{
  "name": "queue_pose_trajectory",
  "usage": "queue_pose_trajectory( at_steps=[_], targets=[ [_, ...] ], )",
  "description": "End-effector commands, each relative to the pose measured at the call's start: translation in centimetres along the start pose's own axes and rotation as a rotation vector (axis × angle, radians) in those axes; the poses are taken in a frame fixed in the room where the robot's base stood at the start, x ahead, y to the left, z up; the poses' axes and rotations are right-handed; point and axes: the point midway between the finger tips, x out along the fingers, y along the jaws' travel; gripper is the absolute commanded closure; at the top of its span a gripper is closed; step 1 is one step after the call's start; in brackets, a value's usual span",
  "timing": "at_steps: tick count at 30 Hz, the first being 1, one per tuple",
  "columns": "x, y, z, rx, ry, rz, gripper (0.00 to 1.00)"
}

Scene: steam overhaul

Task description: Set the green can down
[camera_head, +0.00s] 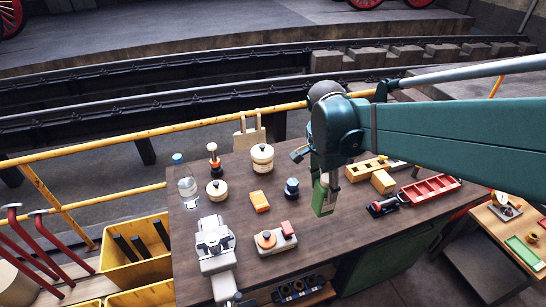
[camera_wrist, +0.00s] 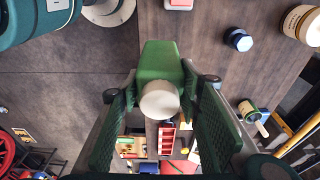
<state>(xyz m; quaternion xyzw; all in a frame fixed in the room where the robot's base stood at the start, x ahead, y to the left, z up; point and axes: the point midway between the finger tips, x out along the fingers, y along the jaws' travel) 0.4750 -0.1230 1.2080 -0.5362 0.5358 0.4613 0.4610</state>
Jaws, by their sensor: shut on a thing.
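The green can (camera_head: 322,199) is a boxy container. It hangs upright under my gripper (camera_head: 328,178) over the middle-right of the workbench (camera_head: 338,240). In the wrist view the green can (camera_wrist: 160,58) shows its green body and a round cream cap facing the camera. My gripper (camera_wrist: 160,88) is shut on it, with one green-padded finger on each side. I cannot tell whether the can's base touches the bench top.
An orange box (camera_head: 260,201) and a dark blue-capped jar (camera_head: 291,188) stand left of the can. A small orange-and-grey device (camera_head: 275,238) lies front left. Bare wood surrounds the can's front.

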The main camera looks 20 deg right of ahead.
Motion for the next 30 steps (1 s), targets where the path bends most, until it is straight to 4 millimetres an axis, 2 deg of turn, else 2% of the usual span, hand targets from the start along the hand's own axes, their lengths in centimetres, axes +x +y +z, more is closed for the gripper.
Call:
queue_pose_trajectory(
  at_steps=[2, 12, 24, 30],
  targets=[
    [0.3, 0.7, -0.1, 0.001, 0.0, 0.0, 0.84],
    [3.1, 0.5, 0.3, 0.0, 0.0, 0.0, 0.84],
    [8.7, 0.4, 1.2, 0.0, 0.0, 0.0, 0.84],
    [10.4, 0.4, 1.4, 0.0, 0.0, 0.0, 0.84]
  ],
)
